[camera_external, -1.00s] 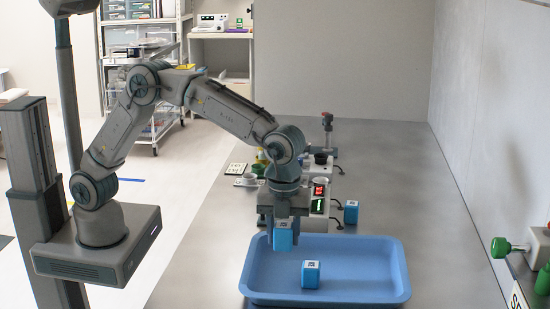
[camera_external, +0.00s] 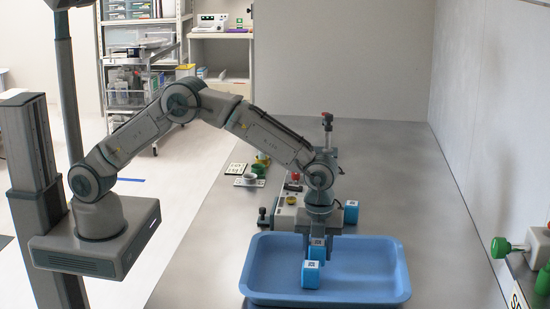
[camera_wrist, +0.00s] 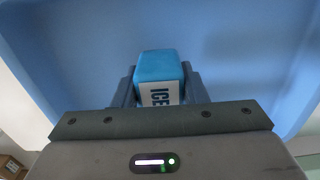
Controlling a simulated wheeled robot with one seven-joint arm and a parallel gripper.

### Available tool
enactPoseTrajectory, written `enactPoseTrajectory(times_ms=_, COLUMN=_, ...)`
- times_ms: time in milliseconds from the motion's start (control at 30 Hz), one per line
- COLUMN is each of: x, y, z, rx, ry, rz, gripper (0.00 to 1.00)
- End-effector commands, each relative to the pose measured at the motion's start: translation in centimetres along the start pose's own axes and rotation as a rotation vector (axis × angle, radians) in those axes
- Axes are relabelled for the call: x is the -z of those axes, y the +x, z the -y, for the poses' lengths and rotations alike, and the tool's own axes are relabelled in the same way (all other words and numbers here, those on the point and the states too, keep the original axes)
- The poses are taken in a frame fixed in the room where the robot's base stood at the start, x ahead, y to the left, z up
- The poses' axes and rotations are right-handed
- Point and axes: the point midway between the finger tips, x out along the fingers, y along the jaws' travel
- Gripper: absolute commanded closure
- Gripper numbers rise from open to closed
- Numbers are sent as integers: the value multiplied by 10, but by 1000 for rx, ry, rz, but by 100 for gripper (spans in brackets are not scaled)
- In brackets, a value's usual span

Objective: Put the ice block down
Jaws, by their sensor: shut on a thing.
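My gripper (camera_external: 318,246) is shut on a blue block, the ice block (camera_external: 317,253), above the blue tray (camera_external: 375,277). In the wrist view the ice block (camera_wrist: 159,68) sits between the two fingers, with a white label reading ICE facing the camera.
A third blue block (camera_external: 351,212) stands on the grey table behind the tray. The right half of the tray is clear.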

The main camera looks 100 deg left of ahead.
Motion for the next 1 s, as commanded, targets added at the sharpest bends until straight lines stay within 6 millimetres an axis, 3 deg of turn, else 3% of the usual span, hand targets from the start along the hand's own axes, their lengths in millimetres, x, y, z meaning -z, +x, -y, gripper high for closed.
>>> enactPoseTrajectory(times_ms=133, x=0, y=16, z=0, rx=-1, ry=0, rz=0, gripper=85)
enactPoseTrajectory(times_ms=467, x=0, y=20, z=0, rx=0, ry=0, rz=0, gripper=85)
enactPoseTrajectory(times_ms=500, x=0, y=20, z=0, rx=0, ry=0, rz=0, gripper=56)
enactPoseTrajectory(times_ms=567, x=0, y=20, z=0, rx=0, ry=0, rz=0, gripper=40)
enactPoseTrajectory(times_ms=867, x=0, y=18, z=0, rx=0, ry=0, rz=0, gripper=40)
enactPoseTrajectory(times_ms=1000, x=0, y=6, z=1, rx=3, ry=0, rz=-1, gripper=40)
